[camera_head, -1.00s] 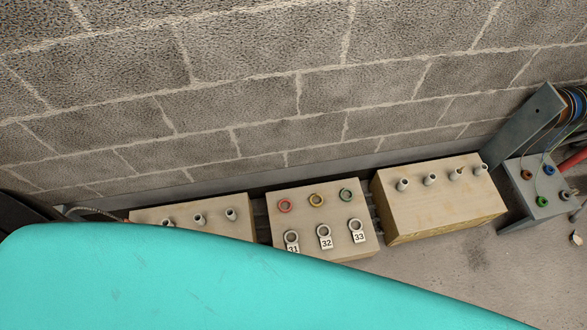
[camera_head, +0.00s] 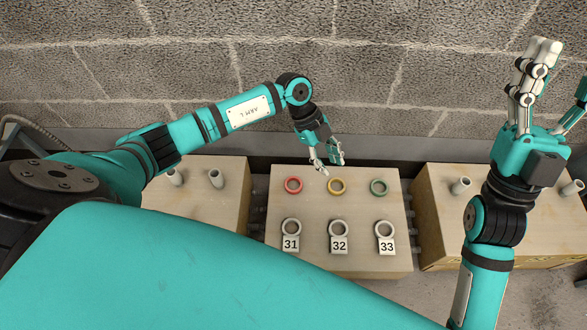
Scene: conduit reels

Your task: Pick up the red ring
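My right gripper (camera_head: 535,62) points up toward the wall at the right, well away from the rings. Its visible fingers are close together, and how far it is open is unclear.
Boxes with grey pegs stand left (camera_head: 225,169) and right (camera_head: 430,190). A block wall (camera_head: 200,60) rises behind.

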